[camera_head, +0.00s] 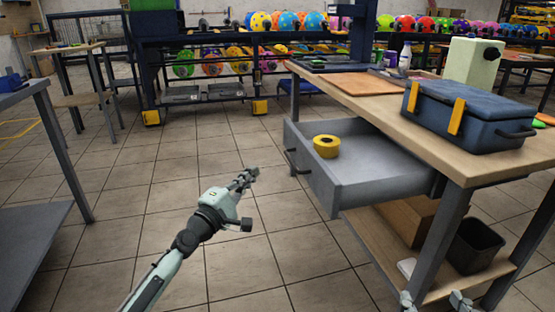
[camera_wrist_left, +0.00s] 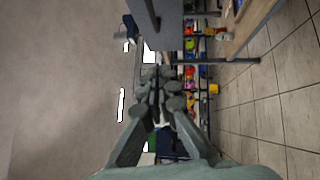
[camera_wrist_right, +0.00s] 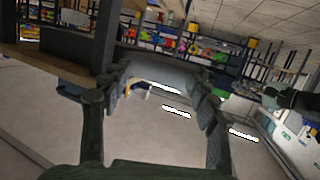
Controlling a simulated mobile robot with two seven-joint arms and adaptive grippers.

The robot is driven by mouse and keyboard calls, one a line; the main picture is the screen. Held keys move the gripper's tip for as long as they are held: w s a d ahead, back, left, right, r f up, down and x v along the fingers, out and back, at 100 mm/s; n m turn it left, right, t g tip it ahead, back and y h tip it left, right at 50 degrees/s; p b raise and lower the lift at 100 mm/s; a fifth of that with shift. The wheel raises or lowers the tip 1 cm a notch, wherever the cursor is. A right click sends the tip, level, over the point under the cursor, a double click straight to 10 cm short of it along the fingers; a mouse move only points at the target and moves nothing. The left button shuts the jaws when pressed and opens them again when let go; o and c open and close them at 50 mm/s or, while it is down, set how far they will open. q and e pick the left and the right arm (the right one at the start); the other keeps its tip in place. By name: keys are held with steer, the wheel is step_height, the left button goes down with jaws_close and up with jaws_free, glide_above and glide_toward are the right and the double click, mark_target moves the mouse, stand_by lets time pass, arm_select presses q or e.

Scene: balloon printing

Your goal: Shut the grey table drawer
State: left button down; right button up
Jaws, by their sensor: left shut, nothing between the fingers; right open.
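The grey table drawer (camera_head: 335,180) is pulled out from under the wooden tabletop (camera_head: 400,110), with a yellow tape roll (camera_head: 326,146) lying inside. Its dark handle (camera_head: 290,162) is on its left-facing front. My left gripper (camera_head: 252,174) is shut and empty, in the air left of the drawer front, apart from it. In the left wrist view its fingertips (camera_wrist_left: 157,72) are together, and the grey drawer (camera_wrist_left: 172,22) with its handle shows at the top. My right gripper (camera_head: 432,301) is at the bottom edge, by the table's lower shelf. In the right wrist view its fingers (camera_wrist_right: 160,88) are spread and empty.
A blue toolbox (camera_head: 470,115) with yellow latches stands on the tabletop. A cardboard box (camera_head: 408,218) and a black bin (camera_head: 474,246) are on the lower shelf. Another table (camera_head: 30,190) is at the left. The tiled floor between is clear.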

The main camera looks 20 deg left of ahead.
arm_select(q)
steer(key=w+d+r+p, duration=0.1)
steer(key=w+d, duration=0.3)
steer(key=w, duration=0.3)
steer(key=shift+w+r, duration=0.15)
arm_select(e)
steer(key=s+d+f+g+h, duration=0.2)
steer(key=d+f+g, duration=0.1)
steer(key=f, duration=0.3)
steer(key=shift+s+d+f+g, duration=0.2)
steer(key=shift+s+d+g, duration=0.15)
steer(key=shift+d, duration=0.55)
arm_select(q)
steer(key=shift+d, duration=0.15)
arm_select(e)
steer(key=shift+w, duration=0.1)
